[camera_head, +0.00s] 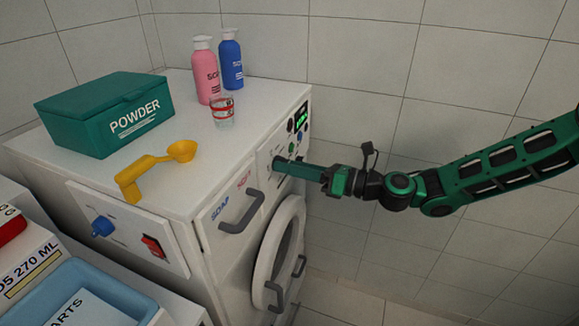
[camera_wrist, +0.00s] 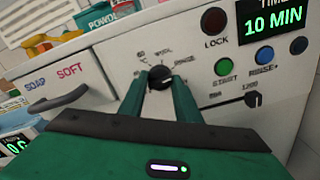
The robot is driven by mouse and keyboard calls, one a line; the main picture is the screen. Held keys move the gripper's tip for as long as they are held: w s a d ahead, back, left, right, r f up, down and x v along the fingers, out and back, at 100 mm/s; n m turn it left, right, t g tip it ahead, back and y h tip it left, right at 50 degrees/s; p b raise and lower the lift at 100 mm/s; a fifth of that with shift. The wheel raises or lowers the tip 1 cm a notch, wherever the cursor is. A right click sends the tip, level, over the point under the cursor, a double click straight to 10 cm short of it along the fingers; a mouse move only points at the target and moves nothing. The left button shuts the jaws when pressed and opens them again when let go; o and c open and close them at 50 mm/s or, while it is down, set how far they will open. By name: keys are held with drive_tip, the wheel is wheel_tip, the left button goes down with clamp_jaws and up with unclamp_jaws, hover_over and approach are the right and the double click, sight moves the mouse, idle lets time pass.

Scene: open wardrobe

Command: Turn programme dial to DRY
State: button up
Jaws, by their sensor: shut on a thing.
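The programme dial (camera_wrist: 159,77) is a round black knob with a light pointer line on the washer's white front panel (camera_head: 265,157). Small labels ring it; one reads WOOL, and the others are too small to read surely. My gripper (camera_wrist: 160,84) is shut on the dial, with one green finger on each side of it. In the head view my gripper (camera_head: 277,163) reaches the panel from the right, and its fingers hide the dial there. The pointer's exact setting is hard to tell.
Near the dial are a dark red LOCK knob (camera_wrist: 214,20), a green START button (camera_wrist: 223,67), a blue button (camera_wrist: 265,55), a slider (camera_wrist: 253,99) and a display (camera_wrist: 272,22) reading 10 MIN. A drawer handle (camera_head: 241,212) juts out at left. Bottles, a glass and a powder box stand on top.

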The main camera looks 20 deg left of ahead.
drive_tip(key=m, duration=0.2)
drive_tip(key=w+m, duration=0.1)
drive_tip(key=m, duration=0.1)
drive_tip(key=shift+d+m, duration=0.15)
drive_tip(key=shift+m, duration=2.15)
drive_tip(key=shift+s+f, duration=0.1)
drive_tip(key=o, duration=0.9)
drive_tip(key=shift+o, duration=0.8)
drive_tip(key=shift+s, duration=0.15)
drive_tip(key=d, duration=1)
drive_tip(key=shift+s+d, duration=0.35)
drive_tip(key=shift+s, duration=0.05)
